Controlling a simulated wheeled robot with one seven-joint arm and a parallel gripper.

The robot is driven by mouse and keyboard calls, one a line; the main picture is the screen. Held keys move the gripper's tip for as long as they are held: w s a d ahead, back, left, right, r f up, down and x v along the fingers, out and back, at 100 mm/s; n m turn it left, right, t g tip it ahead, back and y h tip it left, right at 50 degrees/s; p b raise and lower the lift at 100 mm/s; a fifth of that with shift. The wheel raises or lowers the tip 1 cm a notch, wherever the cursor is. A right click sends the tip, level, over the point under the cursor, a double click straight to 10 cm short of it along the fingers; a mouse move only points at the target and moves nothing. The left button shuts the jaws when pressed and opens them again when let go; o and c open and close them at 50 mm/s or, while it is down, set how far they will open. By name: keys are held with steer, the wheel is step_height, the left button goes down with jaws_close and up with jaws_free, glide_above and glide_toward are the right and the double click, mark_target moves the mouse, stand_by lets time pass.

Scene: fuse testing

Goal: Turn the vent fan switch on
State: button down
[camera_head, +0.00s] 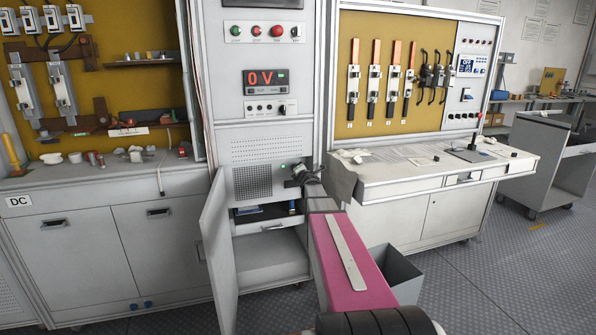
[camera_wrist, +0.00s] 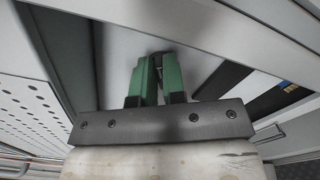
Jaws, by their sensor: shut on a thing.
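My gripper (camera_head: 302,172) is at the middle cabinet, at the right edge of the perforated panel, with my pink arm reaching to it. In the wrist view, the green fingers of my gripper (camera_wrist: 158,62) are close together on a small dark part, which looks like the vent fan switch (camera_wrist: 156,68), against a pale panel. The switch is mostly hidden by the fingers, so its position cannot be told. A small green light (camera_head: 283,166) glows on the panel just left of my gripper.
The cabinet door (camera_head: 217,250) stands open below left of my arm. A voltage display (camera_head: 265,80) reads 0 V above. A desk console (camera_head: 440,172) stands close to the right of my arm, with a grey bin (camera_head: 397,272) below it.

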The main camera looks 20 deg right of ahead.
steer(key=c, duration=1.2)
jaws_free()
steer(key=s, duration=1)
steer(key=shift+s, duration=0.4)
